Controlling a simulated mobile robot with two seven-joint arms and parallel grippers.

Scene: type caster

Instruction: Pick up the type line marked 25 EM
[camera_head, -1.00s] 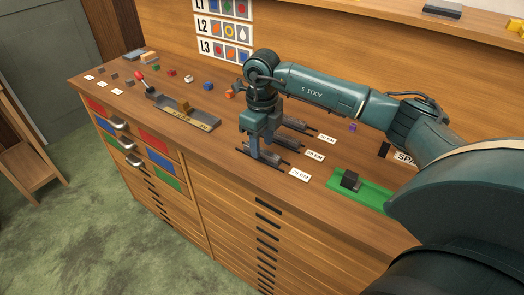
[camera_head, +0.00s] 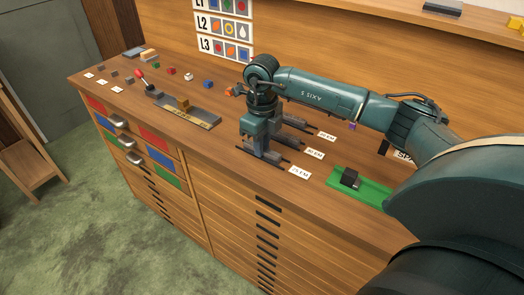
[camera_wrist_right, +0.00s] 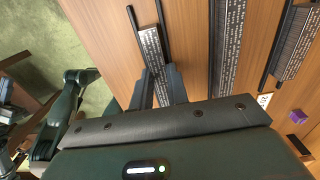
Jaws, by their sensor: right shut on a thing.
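The 25 EM type line (camera_head: 272,157) is a short grey bar of type between two dark rails, beside the white card reading 25 EM (camera_head: 299,173). My right gripper (camera_head: 256,152) points down at this line at the counter's front. In the right wrist view, its two fingers (camera_wrist_right: 158,80) are shut on the near end of the type line (camera_wrist_right: 151,48), which still lies between its rails. The fingers hide that end.
Two longer type lines, the nearer one by the 30 EM card (camera_head: 314,153), lie just behind. A green tray (camera_head: 374,193) with a dark block is to the right. A grey tray (camera_head: 205,124) is to the left.

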